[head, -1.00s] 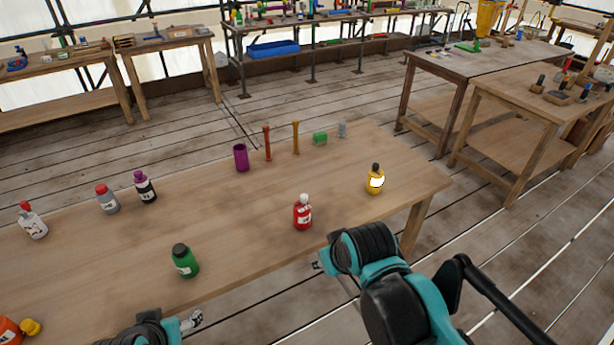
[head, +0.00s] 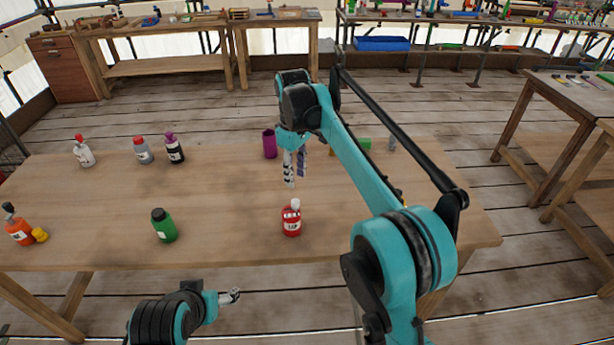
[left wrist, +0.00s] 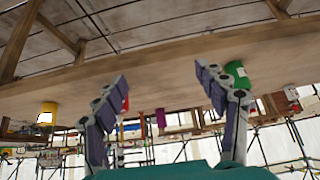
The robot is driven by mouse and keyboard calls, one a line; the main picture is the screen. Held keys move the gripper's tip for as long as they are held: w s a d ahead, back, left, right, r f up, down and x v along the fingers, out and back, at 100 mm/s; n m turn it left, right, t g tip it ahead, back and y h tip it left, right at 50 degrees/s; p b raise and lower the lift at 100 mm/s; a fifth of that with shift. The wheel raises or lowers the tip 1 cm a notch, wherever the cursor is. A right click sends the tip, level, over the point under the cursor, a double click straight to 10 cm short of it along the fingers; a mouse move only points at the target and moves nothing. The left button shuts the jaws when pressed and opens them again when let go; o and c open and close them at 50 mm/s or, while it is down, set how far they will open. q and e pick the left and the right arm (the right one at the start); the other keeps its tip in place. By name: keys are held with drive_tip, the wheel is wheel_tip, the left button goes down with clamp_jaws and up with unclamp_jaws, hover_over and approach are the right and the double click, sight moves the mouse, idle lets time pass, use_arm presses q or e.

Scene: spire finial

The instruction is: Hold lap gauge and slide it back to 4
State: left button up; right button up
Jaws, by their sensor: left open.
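I cannot tell for sure which object is the lap gauge, and I see no clear mark 4. In the head view, a purple cup (head: 269,144) stands upright near the table's back edge, with a small green block (head: 365,143) further right. My right gripper (head: 295,170) points down over the table just right of the cup, its two fingers apart. It hides part of the row behind it, where thin upright pieces stand. My left gripper (head: 232,296) is low in front of the table. In the left wrist view it (left wrist: 160,78) is open and empty.
A red bottle (head: 291,220), a green bottle (head: 164,226) and several others stand on the wooden table (head: 225,195). A grey piece (head: 392,143) stands at the back right. My right arm covers the table's right part.

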sight(292, 219)
use_arm(q)
drive_tip(key=w+a+r+n+t+y, duration=0.1)
drive_tip(key=w+a+r+t+y, duration=0.1)
drive_tip(key=w+a+r+t, duration=0.3)
drive_tip(key=w+a+r+n+y, duration=0.1)
drive_tip(key=w+a+r+y, duration=0.15)
drive_tip(key=w, duration=0.55)
drive_tip(key=w+d+r+m+t+h, duration=0.3)
drive_tip(key=w+d+r+t+h, duration=0.3)
drive_tip(key=w, duration=0.4)
drive_tip(key=w+d+f+m+g+h, duration=0.2)
drive_tip(key=d+f+m+h, duration=0.35)
drive_tip(key=d, duration=0.45)
drive_tip(key=d+f+g, duration=0.1)
drive_tip(key=f+g, duration=0.1)
drive_tip(key=f, duration=0.2)
drive_tip(key=s+d+f+m+g+h, duration=0.1)
drive_tip(key=d+f, duration=0.1)
drive_tip(key=f, duration=0.3)
drive_tip(key=s+d+f+g, duration=0.1)
drive_tip(key=f+g, duration=0.1)
drive_tip(key=f, duration=0.3)
drive_tip(key=shift+d+f+g+h, duration=0.1)
drive_tip(key=shift+d+g+h, duration=0.2)
drive_tip(key=shift+d+f, duration=0.2)
drive_tip(key=shift+f, duration=0.15)
drive_tip(key=x, duration=0.7)
drive_tip(key=shift+w+f, duration=0.1)
drive_tip(key=shift+w, duration=0.05)
